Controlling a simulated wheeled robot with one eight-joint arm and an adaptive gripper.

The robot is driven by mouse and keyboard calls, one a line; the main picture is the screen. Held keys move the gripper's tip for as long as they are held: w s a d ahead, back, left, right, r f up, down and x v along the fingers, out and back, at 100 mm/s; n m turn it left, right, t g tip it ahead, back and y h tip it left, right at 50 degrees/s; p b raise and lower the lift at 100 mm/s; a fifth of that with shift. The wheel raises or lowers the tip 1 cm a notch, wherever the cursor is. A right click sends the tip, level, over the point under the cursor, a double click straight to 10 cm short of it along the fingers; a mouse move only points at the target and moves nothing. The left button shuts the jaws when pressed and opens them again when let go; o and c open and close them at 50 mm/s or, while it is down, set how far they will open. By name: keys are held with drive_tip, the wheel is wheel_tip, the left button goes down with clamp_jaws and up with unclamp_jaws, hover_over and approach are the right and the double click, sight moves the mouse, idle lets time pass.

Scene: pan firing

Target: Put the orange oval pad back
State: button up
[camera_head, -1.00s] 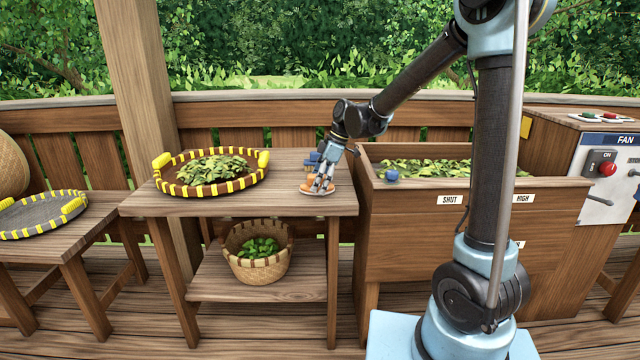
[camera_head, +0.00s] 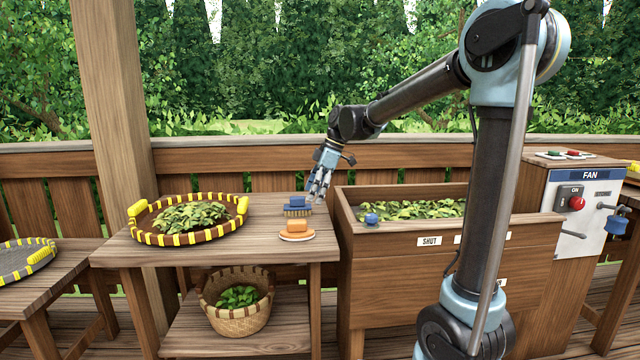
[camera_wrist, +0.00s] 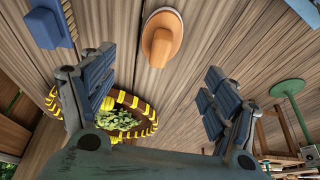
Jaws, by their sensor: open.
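The orange oval pad (camera_head: 296,229) lies on the wooden table (camera_head: 220,258), near its right front edge, with an orange block-like grip on top of a flat oval base. In the wrist view the pad (camera_wrist: 161,38) shows at the upper middle, beyond the fingertips and apart from them. My gripper (camera_head: 318,199) is raised above the table's right side, behind and to the right of the pad. In the wrist view my gripper (camera_wrist: 160,85) has its two fingers wide apart with nothing between them.
A blue brush (camera_head: 297,206) stands just behind the pad. A yellow-and-brown tray of leaves (camera_head: 137,232) is left on the table. A basket (camera_head: 237,318) sits on the shelf below. The wooden trough (camera_head: 440,265) with a blue knob (camera_head: 371,219) borders the table's right.

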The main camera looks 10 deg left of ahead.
drive_tip(key=shift+v, duration=1.95)
drive_tip(key=s+d+f+m+t, duration=0.15)
drive_tip(key=s+d+m, duration=0.35)
drive_tip(key=d, duration=0.6)
drive_tip(key=s+d+f+m+t+h, duration=0.1)
drive_tip(key=s+d+f+m+h, duration=0.3)
drive_tip(key=s+d+f+m, duration=1.1)
drive_tip(key=s+d+f, duration=0.4)
drive_tip(key=s+d, duration=0.1)
drive_tip(key=d, duration=0.3)
drive_tip(key=shift+d+f+t, duration=0.2)
drive_tip(key=shift+f+t, duration=0.15)
drive_tip(key=shift+f, duration=0.05)
drive_tip(key=shift+s, duration=0.1)
